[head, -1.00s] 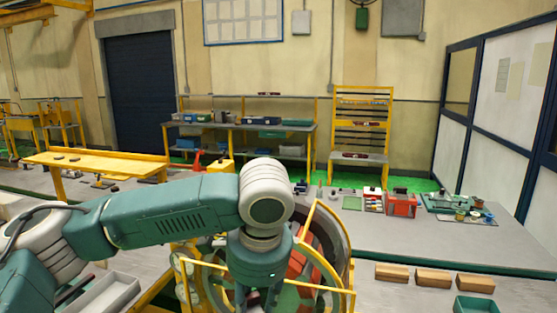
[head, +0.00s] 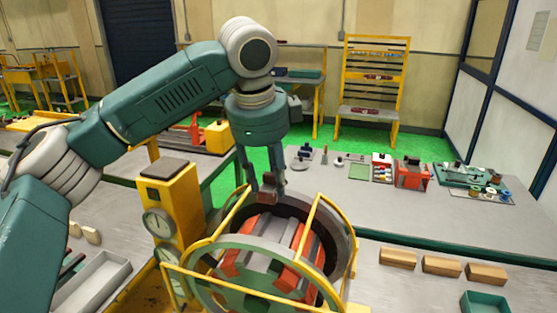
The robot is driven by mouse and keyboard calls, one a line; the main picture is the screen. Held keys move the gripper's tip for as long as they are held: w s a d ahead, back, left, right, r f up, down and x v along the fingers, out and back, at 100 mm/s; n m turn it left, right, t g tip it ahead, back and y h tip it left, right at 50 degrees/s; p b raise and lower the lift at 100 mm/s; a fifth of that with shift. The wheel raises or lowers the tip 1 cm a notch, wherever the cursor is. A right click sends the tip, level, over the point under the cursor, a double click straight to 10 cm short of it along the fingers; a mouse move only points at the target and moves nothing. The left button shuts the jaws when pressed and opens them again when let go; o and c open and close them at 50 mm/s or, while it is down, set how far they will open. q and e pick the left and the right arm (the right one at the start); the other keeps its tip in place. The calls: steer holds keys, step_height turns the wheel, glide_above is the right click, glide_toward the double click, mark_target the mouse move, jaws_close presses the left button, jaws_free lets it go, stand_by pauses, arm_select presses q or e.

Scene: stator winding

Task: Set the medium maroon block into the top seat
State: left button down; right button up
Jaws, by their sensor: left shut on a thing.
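My left gripper (head: 265,190) points down above the rear rim of the stator and is shut on a small dark maroon block (head: 268,188). The block is held between the fingertips, by the top of the dark ring opening. The stator (head: 285,250) is a round housing with red-orange and grey segments inside, set in a yellow frame. I cannot tell whether the block touches the ring, and the top seat itself is not clearly visible. My right gripper does not show.
A yellow post with round gauges (head: 160,222) stands left of the stator. Several wooden blocks (head: 441,265) lie on the bench at right, with a green tray (head: 484,304) in front. A grey tray (head: 92,285) lies at left. Small tools and a red box (head: 412,175) are on the bench behind.

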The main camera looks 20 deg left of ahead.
mark_target(268, 203)
arm_select(q)
steer(key=shift+w+f, duration=0.1)
steer(key=shift+w, duration=0.5)
steer(key=shift+f, duration=0.15)
steer(key=s+f, duration=0.3)
steer(key=shift+f, duration=0.1)
steer(key=x, duration=0.2)
steer(key=shift+w+f, duration=0.25)
steer(key=shift+w, duration=0.05)
steer(key=shift+x, duration=0.8)
steer(key=shift+s, duration=0.25)
steer(key=shift+f, duration=0.45)
steer(key=shift+f+b, duration=0.4)
steer(key=shift+f, duration=0.55)
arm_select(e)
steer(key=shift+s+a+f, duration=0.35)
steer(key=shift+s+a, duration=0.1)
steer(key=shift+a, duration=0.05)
